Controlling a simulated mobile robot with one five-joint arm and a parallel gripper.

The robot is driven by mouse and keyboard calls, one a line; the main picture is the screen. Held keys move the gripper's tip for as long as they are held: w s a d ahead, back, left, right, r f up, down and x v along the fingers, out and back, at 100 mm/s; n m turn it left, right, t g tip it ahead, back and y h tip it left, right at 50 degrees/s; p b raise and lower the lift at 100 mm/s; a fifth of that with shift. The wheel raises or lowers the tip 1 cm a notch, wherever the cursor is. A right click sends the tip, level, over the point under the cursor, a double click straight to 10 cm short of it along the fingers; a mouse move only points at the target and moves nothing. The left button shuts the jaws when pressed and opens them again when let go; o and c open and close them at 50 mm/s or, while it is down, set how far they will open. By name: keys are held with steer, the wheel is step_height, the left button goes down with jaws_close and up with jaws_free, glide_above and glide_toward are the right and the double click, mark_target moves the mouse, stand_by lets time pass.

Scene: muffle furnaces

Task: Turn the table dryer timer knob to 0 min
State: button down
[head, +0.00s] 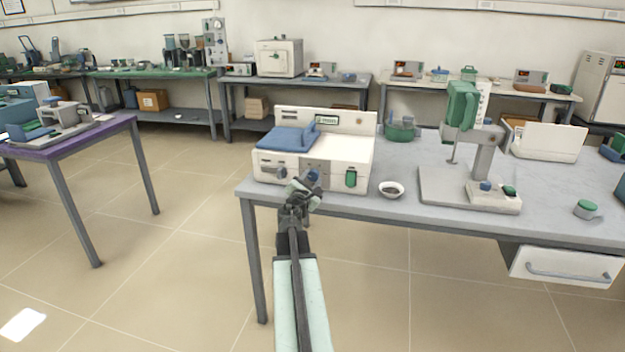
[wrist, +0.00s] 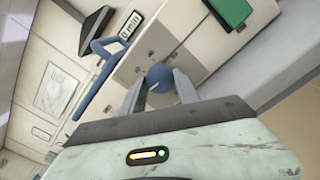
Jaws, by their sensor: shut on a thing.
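The table dryer (head: 340,157) is a white box with a blue pad (head: 285,138) on top, at the left end of the grey bench. Its blue round timer knob (head: 313,176) is on the front panel, and it also shows in the wrist view (wrist: 159,75). My gripper (head: 304,188) is at this front panel. In the wrist view its two fingers stand on either side of the knob, shut on it. A small display (wrist: 130,25) on the dryer, in the wrist view, appears to read "0 min".
A green switch (head: 351,179) is right of the knob on the dryer front. A small bowl (head: 391,190) stands on the bench (head: 410,165) right of the dryer. A green-topped stand (head: 485,160) is farther right. The floor before the bench is clear.

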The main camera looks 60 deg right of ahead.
steer(key=shift+w+a+n, duration=0.1)
steer(key=shift+w+n, duration=0.05)
steer(key=shift+n, duration=0.15)
steer(key=c, duration=0.9)
jaws_free()
steer(key=v, duration=0.7)
steer(key=shift+a, duration=0.35)
